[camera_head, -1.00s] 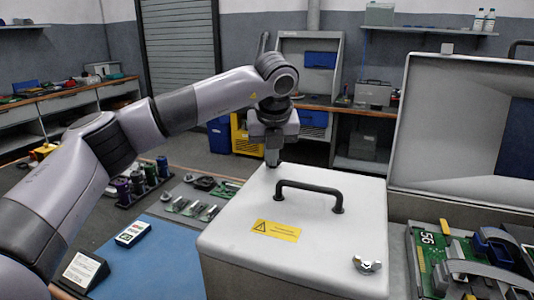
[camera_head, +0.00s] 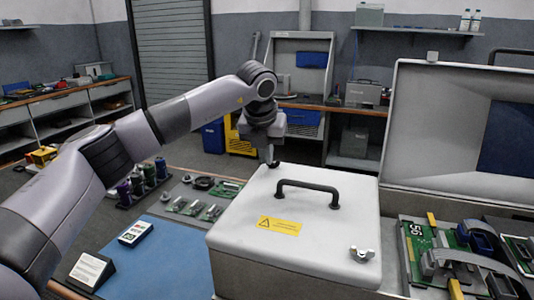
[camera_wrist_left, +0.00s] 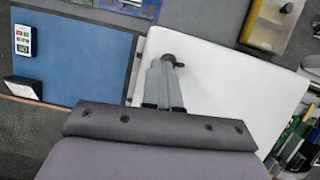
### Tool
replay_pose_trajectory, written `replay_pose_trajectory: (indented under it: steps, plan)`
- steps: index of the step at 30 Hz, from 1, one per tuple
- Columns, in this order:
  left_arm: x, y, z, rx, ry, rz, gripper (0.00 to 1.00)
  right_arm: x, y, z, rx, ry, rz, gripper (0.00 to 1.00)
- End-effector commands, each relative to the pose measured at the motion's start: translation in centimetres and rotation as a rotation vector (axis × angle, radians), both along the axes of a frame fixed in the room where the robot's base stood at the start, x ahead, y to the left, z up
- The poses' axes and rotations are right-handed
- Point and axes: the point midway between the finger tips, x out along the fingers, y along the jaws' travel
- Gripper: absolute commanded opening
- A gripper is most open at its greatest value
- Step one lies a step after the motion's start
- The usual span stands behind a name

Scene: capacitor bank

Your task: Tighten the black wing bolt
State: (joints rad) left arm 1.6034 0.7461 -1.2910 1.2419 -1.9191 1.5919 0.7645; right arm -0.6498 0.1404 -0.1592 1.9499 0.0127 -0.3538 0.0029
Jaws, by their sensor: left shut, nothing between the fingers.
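The black wing bolt (camera_head: 273,164) shows as a small dark shape at the far left corner of the white box lid (camera_head: 330,215). It also shows in the left wrist view (camera_wrist_left: 174,61), just at the fingertips. My left gripper (camera_head: 269,155) is directly over it with its fingers pointing down. In the left wrist view its fingers (camera_wrist_left: 163,66) are together and empty, with the tips at or touching the bolt; the exact gap cannot be told. A silver wing bolt (camera_head: 362,254) sits at the lid's near right corner. My right gripper is not in view.
A black handle (camera_head: 308,190) stands up from the lid. A blue mat (camera_head: 160,262) with a small meter (camera_head: 135,233) lies left of the box. Boards (camera_head: 195,208) lie behind the mat. An open case (camera_head: 440,150) with circuit boards is at the right.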

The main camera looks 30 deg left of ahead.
Motion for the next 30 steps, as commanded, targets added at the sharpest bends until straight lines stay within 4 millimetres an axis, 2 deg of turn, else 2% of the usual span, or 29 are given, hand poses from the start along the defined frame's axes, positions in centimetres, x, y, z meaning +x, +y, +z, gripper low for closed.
replay_pose_trajectory:
  steps: [22, 30]
  plan:
    - [0.01, 0.3, -0.22, 0.003, 0.004, 0.007, 0.0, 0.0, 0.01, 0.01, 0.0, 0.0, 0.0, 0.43]
    - [0.38, -0.53, -0.16, 0.003, 0.004, 0.005, 0.0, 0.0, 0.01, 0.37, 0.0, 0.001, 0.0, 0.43]
